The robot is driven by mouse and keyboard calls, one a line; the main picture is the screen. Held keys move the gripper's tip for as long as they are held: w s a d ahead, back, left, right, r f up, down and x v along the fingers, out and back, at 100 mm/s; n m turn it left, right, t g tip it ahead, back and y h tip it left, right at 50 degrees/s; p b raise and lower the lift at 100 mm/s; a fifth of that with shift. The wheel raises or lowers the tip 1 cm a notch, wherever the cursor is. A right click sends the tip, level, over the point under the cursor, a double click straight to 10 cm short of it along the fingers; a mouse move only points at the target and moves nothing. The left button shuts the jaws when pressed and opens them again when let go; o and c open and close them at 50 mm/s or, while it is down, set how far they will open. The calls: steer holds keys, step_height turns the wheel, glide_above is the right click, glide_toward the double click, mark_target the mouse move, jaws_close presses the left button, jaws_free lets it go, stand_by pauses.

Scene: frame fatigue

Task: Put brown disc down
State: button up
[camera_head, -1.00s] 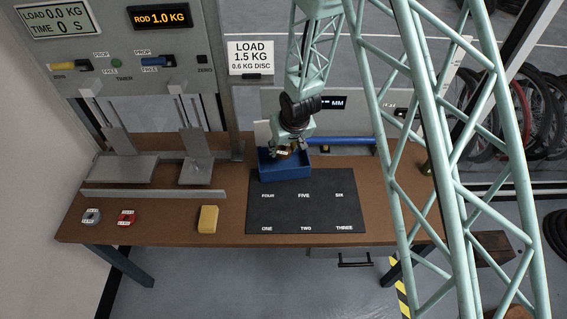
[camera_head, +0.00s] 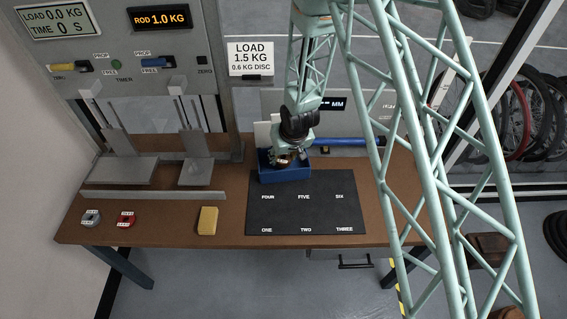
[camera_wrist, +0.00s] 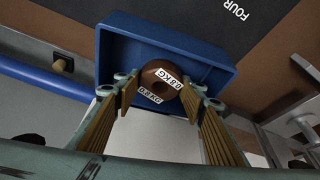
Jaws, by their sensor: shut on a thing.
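The brown disc (camera_wrist: 159,84) carries white weight labels that look like 0.8 KG. My gripper (camera_wrist: 160,98) is shut on it, with one finger on either side. In the wrist view the disc shows against the inside of the blue bin (camera_wrist: 120,28). In the head view my gripper (camera_head: 288,158) is at the blue bin (camera_head: 286,174), pointing down over its opening. The disc is mostly hidden there by the fingers. I cannot tell whether the disc touches the bin floor.
A black mat (camera_head: 305,215) marked ONE to SIX lies in front of the bin. A blue tube (camera_head: 343,141) lies behind the bin.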

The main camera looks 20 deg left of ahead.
mark_target(284, 162)
steer(key=shift+f, duration=1.65)
steer(key=shift+f, duration=0.15)
steer(key=o, duration=0.9)
steer(key=shift+s+d+r, duration=0.1)
steer(key=shift+r, duration=0.5)
steer(key=shift+v, duration=5.5)
